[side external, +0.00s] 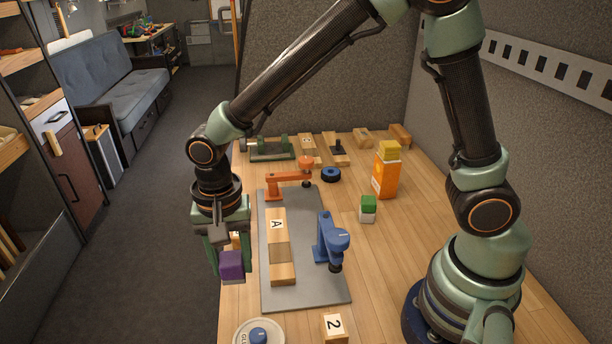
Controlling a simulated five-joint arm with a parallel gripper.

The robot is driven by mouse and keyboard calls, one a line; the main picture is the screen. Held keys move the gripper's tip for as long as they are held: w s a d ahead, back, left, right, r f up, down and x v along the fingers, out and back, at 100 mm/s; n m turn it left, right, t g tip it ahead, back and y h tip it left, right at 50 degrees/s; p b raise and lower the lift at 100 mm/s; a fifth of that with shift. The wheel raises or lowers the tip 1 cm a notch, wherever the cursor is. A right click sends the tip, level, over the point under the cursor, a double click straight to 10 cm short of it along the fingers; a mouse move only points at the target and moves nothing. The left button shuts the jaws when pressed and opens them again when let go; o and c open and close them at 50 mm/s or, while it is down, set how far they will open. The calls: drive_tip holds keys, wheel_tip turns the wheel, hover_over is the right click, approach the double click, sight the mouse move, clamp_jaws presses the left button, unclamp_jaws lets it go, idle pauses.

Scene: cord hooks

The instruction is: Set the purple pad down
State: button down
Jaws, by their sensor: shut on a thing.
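The purple pad (232,265) is a small block held between the fingers of my gripper (231,268). My gripper is shut on it and points down at the left edge of the wooden table. The pad appears raised, near the left side of the grey mat; its exact height above the table is hard to tell. My gripper partly hides a wooden block behind it.
A 2-marked block (335,326) and a round glue tin (259,335) are in front. An orange box (386,172) stands right.

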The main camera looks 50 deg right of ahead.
sight(232, 256)
wheel_tip(232, 256, down, 9)
drive_tip(key=shift+r, duration=0.15)
idle(0.5)
drive_tip(key=shift+c, duration=1.7)
unclamp_jaws()
wheel_tip(232, 256, up, 11)
drive_tip(key=shift+r, duration=0.15)
drive_tip(key=shift+d+r, duration=0.2)
drive_tip(key=shift+r, duration=0.35)
drive_tip(key=s+d+r+n+t, duration=0.2)
drive_tip(key=d+r+n, duration=0.2)
drive_tip(key=d, duration=0.5)
drive_tip(key=s+d+r+n+t, duration=0.3)
drive_tip(key=d+r+n, duration=0.2)
drive_tip(key=d+r, duration=0.2)
drive_tip(key=shift+d+r+t, duration=0.15)
drive_tip(key=shift+d+t, duration=0.15)
drive_tip(key=shift+d, duration=0.75)
